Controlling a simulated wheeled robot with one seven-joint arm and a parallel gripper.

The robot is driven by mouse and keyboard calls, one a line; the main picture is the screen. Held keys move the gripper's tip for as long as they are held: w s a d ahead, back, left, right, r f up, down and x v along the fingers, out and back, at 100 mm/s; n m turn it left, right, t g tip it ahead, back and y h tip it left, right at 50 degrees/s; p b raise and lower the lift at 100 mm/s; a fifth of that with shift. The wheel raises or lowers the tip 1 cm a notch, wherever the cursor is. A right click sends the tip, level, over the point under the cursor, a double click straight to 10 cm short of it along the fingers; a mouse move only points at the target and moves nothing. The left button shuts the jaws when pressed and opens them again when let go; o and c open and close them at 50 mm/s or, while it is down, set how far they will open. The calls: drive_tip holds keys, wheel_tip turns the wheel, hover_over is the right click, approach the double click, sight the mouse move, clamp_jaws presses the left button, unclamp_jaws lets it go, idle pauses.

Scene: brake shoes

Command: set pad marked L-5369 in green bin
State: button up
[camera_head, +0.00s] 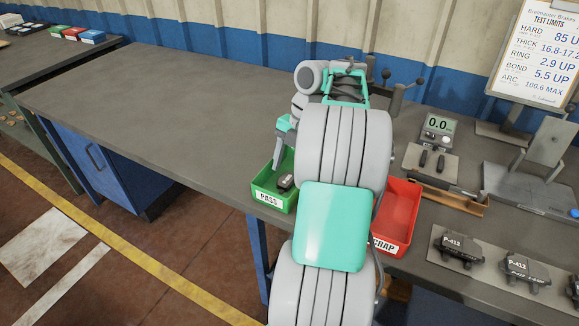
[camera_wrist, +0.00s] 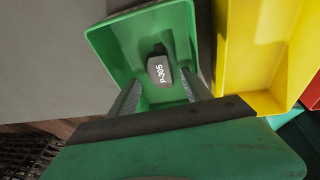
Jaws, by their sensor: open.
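The green bin (camera_head: 265,194), labelled PASS, stands at the table's front edge; the wrist view also shows it (camera_wrist: 111,45). A dark pad (camera_head: 285,183) lies in it; in the wrist view its white marking reads like P-305 (camera_wrist: 160,71). My gripper (camera_wrist: 160,88) is open above the bin, with its fingers pointing down into it, one on each side of the pad. The head view shows my gripper (camera_head: 278,165) at the bin's back side. I cannot read L-5369 on any pad.
A yellow bin (camera_wrist: 231,60) stands right beside the green one, hidden behind my arm in the head view. A red SCRAP bin (camera_head: 398,213) is further right. A gauge (camera_head: 434,147) and a limits board (camera_head: 535,50) stand behind. The table's left part is clear.

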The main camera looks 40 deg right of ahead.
drive_tip(key=w+p+v, duration=0.1)
drive_tip(key=p+v, duration=1)
drive_tip(key=v, duration=0.2)
drive_tip(key=w+a+r+m, duration=0.1)
drive_tip(key=w+a+m, duration=0.15)
drive_tip(key=a, duration=0.45)
drive_tip(key=w+a+r+m, duration=0.2)
drive_tip(key=a+m, duration=0.1)
drive_tip(key=a, duration=0.4)
drive_tip(key=s+a+f+m+t+h, duration=0.1)
drive_tip(key=s+a+f+m, duration=0.15)
drive_tip(key=a+m, duration=0.85)
drive_tip(key=s+a+f+m+t+h, duration=0.1)
drive_tip(key=s+a+f+m+h, duration=0.1)
drive_tip(key=s+a+f+m, duration=0.2)
drive_tip(key=s+a+m, duration=0.1)
drive_tip(key=s+a, duration=0.1)
drive_tip(key=s, duration=0.1)
drive_tip(key=shift+s+f, duration=0.25)
drive_tip(key=shift+s, duration=0.15)
drive_tip(key=shift+a+r+t+p, duration=0.15)
drive_tip(key=shift+r+t+p, duration=0.15)
drive_tip(key=shift+r+p, duration=0.6)
